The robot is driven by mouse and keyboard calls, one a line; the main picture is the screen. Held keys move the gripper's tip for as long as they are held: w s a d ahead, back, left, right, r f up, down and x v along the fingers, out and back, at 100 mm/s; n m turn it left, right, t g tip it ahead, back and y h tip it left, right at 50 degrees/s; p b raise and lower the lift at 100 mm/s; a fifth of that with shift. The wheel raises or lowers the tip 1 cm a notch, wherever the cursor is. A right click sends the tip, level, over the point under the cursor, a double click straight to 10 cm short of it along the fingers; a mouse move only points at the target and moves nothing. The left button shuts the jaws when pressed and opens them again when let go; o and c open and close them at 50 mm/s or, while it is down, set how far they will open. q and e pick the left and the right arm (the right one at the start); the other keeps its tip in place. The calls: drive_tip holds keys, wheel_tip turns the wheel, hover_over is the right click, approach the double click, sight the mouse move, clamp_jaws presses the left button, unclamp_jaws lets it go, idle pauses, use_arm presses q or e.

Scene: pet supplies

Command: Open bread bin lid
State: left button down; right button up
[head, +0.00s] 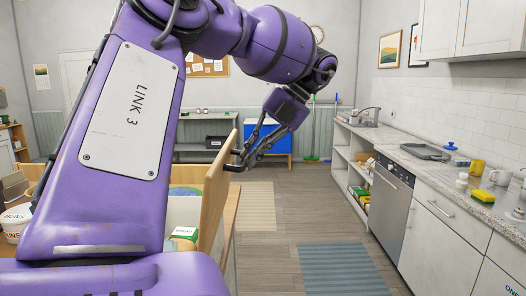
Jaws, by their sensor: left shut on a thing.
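The bread bin lid (214,190) is a light wooden panel standing nearly upright left of centre. My left gripper (238,161) comes down from the upper right and is shut on the lid's edge near its top right side. Behind my left arm, part of the bin's pale inside (183,213) shows left of the lid. A small green and white packet (185,233) lies there. My arm hides most of the bin. My right gripper is not in view.
The bin stands on a wooden table whose edge (231,220) shows at the right. A white tub (15,224) is at the far left. Open floor with a blue striped rug (345,270) lies between the table and the counter (445,180) on the right.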

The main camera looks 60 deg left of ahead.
use_arm(q)
drive_tip(key=shift+s+d+f+h, duration=0.1)
drive_tip(key=shift+s+f+h, duration=0.05)
drive_tip(key=shift+f, duration=0.5)
drive_tip(key=shift+s+d+f+h, duration=0.1)
drive_tip(key=shift+f+h, duration=0.05)
drive_tip(key=shift+f, duration=0.5)
drive_tip(key=c, duration=2)
unclamp_jaws()
drive_tip(key=shift+c, duration=0.2)
drive_tip(key=shift+o, duration=1.2)
drive_tip(key=shift+s+a, duration=0.1)
drive_tip(key=shift+a, duration=0.6)
drive_tip(key=v, duration=0.7)
drive_tip(key=shift+w+r, duration=0.2)
drive_tip(key=shift+d, duration=0.15)
